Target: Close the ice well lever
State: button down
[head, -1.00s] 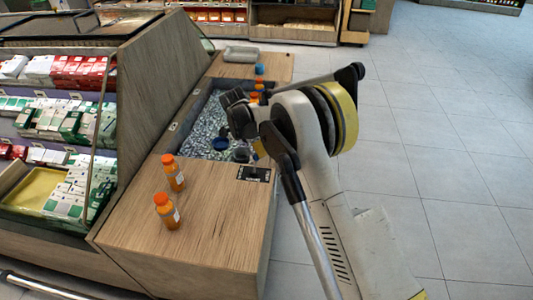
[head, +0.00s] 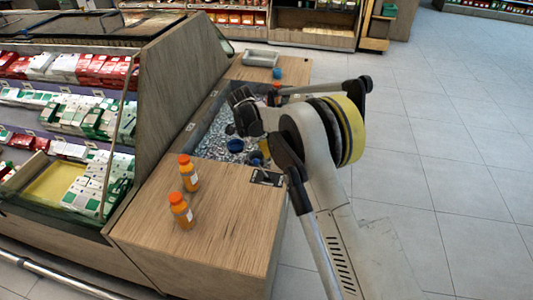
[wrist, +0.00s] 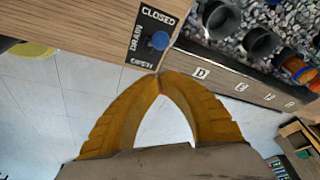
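The ice well lever is a blue knob (wrist: 158,40) on a black plate in the wrist view. The plate reads CLOSED at its top end, DRAIN along its side and OPEN at its bottom end. The knob sits between the two end labels; its exact setting is hard to tell. In the head view the plate (head: 267,178) lies on the wooden counter by the ice well. My gripper (wrist: 160,79) has its two yellow fingertips together, with nothing visible between them. In the wrist view the tips appear just below the plate's OPEN end, apart from the knob.
The ice well (head: 216,136) holds ice, dark cups (wrist: 222,20) and an orange-topped bottle (wrist: 298,68). Two orange juice bottles (head: 188,173) (head: 181,211) stand on the counter (head: 225,235). A grey tray (head: 260,59) lies at its far end. Open floor is to the right.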

aim_at(257, 164)
jog(key=shift+r, duration=0.1)
jog(key=v, duration=1.2)
jog(key=shift+s, duration=0.1)
jog(key=s+d+r+n+t+y, duration=0.2)
jog(key=s+d+r+n, duration=0.5)
jog(key=s+d+r, duration=0.7)
jog(key=s+d+f+n+t, duration=0.2)
jog(key=s+d, duration=0.3)
jog(key=s, duration=0.5)
jog(key=s+d+f+n+t+y, duration=0.1)
jog(key=s+d+n, duration=0.3)
jog(key=s, duration=0.7)
jog(key=shift+d+f+n+t, duration=0.3)
jog(key=shift+d+f+t, duration=0.1)
jog(key=shift+d, duration=0.45)
